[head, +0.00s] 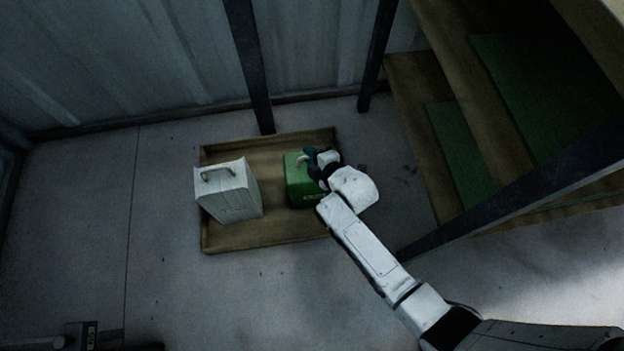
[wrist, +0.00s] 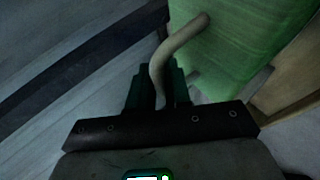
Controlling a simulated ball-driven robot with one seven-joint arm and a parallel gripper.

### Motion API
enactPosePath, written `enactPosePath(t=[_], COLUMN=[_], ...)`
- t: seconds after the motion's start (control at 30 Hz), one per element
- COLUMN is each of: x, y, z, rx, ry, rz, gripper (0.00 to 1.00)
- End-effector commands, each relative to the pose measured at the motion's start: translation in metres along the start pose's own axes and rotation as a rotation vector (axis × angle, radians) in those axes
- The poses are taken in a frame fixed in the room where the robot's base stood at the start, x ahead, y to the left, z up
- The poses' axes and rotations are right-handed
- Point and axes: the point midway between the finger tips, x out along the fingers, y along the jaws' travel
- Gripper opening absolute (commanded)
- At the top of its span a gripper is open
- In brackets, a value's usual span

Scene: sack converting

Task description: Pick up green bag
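The green bag (head: 300,185) stands upright in a shallow wooden tray (head: 270,235), at its right side in the head view. It has a pale looped handle. In the wrist view the bag's green side (wrist: 235,50) fills the upper right, and the handle (wrist: 178,38) curves down between my fingers. My gripper (head: 318,162) is at the top of the bag. In the wrist view my gripper (wrist: 160,88) has its two dark fingers close together on either side of the handle, shut on it. My wrist hides part of the bag in the head view.
A white bag (head: 230,195) with a grey handle stands left of the green bag in the tray. Dark posts (head: 250,65) rise behind the tray. Wooden steps with green treads (head: 460,150) are at the right.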

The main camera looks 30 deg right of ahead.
Motion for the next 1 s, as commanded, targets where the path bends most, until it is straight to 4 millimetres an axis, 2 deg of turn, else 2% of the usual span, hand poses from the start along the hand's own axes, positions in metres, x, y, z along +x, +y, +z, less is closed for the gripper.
enactPosePath(t=[0.03, 0.17, 1.0], x=[-0.0001, -0.0001, -0.0001], y=[-0.0001, -0.0002, -0.0006], z=[0.0000, 0.0000, 0.0000], rx=[0.000, 0.000, 0.000], ry=[0.000, 0.000, 0.000], rz=[0.000, 0.000, -0.001], gripper=[0.13, 0.00, 0.00])
